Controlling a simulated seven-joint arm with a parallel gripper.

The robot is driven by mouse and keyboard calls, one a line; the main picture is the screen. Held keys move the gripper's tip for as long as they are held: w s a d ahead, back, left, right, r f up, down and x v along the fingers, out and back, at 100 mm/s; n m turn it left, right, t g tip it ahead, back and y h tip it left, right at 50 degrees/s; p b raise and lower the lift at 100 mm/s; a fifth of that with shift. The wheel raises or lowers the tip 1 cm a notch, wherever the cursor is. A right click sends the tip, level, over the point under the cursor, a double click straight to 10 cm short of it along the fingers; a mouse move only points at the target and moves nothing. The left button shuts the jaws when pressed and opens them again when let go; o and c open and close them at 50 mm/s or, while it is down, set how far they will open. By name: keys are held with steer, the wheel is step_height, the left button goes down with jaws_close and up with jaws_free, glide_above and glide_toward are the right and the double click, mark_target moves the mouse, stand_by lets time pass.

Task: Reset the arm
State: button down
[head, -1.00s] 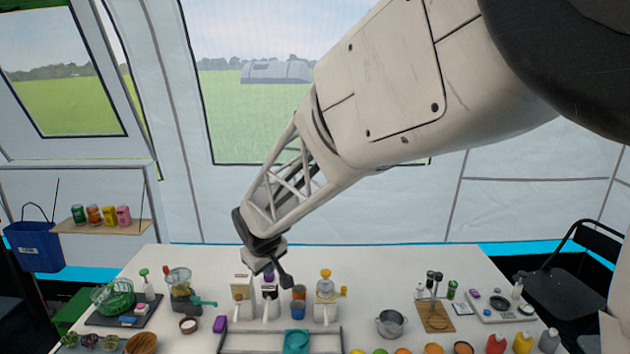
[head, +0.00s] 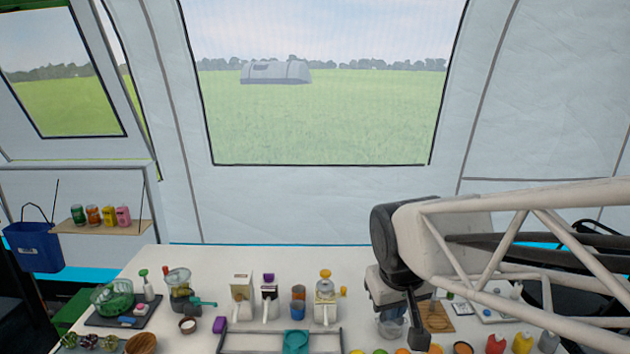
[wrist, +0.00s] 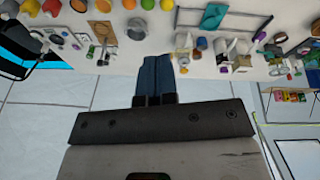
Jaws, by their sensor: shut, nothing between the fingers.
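My gripper (wrist: 153,80) shows in the wrist view, its two dark blue fingers together and empty. In the head view my arm comes in from the right. Its wrist end is over the right part of the white table (head: 225,262), in front of the metal pot (head: 391,322), which is partly hidden. The fingers cannot be made out clearly in the head view.
Dispensers (head: 325,298), cups and a teal bowl (head: 296,339) stand mid-table. Squeeze bottles (head: 523,342) stand front right. Cans on a shelf (head: 105,229) hang at left. The space above the table's left half is clear.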

steer(key=s+d+f+m, duration=0.1)
steer(key=s+d, duration=0.4)
steer(key=s, duration=0.7)
steer(key=shift+s+d+m+g, duration=0.15)
steer(key=shift+m+g, duration=0.15)
steer(key=shift+m, duration=0.6)
steer(key=shift+f, duration=0.1)
